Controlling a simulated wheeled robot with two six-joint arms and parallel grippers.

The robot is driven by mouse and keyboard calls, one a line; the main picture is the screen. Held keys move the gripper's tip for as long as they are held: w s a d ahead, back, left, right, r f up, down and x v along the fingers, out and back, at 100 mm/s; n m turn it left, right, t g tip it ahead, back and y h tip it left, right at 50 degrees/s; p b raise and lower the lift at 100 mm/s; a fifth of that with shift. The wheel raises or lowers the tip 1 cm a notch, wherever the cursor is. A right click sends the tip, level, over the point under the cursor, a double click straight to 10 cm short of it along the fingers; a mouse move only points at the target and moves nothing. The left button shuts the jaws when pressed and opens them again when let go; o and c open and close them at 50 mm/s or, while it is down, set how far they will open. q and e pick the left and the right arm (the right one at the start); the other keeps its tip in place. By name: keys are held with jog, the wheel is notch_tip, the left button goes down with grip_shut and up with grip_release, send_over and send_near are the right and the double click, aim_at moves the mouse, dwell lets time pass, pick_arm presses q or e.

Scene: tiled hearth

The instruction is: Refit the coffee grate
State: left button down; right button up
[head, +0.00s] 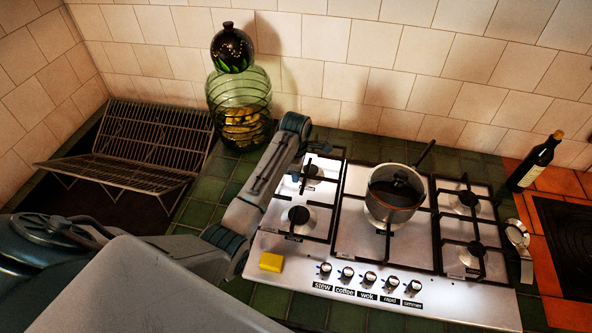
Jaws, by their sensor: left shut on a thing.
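The steel hob (388,284) has a black left grate (338,200) around two burners, a front one (298,215) and a rear one (312,171). My left arm reaches over the hob's left edge. My left gripper (318,149) is at the rear end of this grate and shut on it; the fingertips are small and partly hidden, and I cannot tell whether the grate is raised. A row of knobs along the front includes one labelled coffee (346,272). My right gripper is out of view.
A lidded pot (393,199) stands on the middle burner, its handle pointing back right. A yellow sponge (271,262) lies at the hob's front left. A green glass jar (240,100), dish rack (140,150) and dark bottle (533,165) stand around. Green tiles in front are clear.

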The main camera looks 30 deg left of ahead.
pick_arm(q)
jog(key=shift+f+b, duration=0.5)
jog(key=shift+f, duration=1.55)
jog(key=shift+w+f, duration=0.1)
jog(key=shift+f, duration=0.55)
jog(key=shift+f, duration=0.3)
jog(key=c, duration=1.5)
grip_release()
jog(key=shift+s+f, duration=0.1)
jog(key=shift+s, duration=0.1)
notch_tip(320, 180, up, 10)
jog(key=b, duration=0.3)
jog(key=shift+w, duration=0.1)
jog(key=shift+r, duration=0.55)
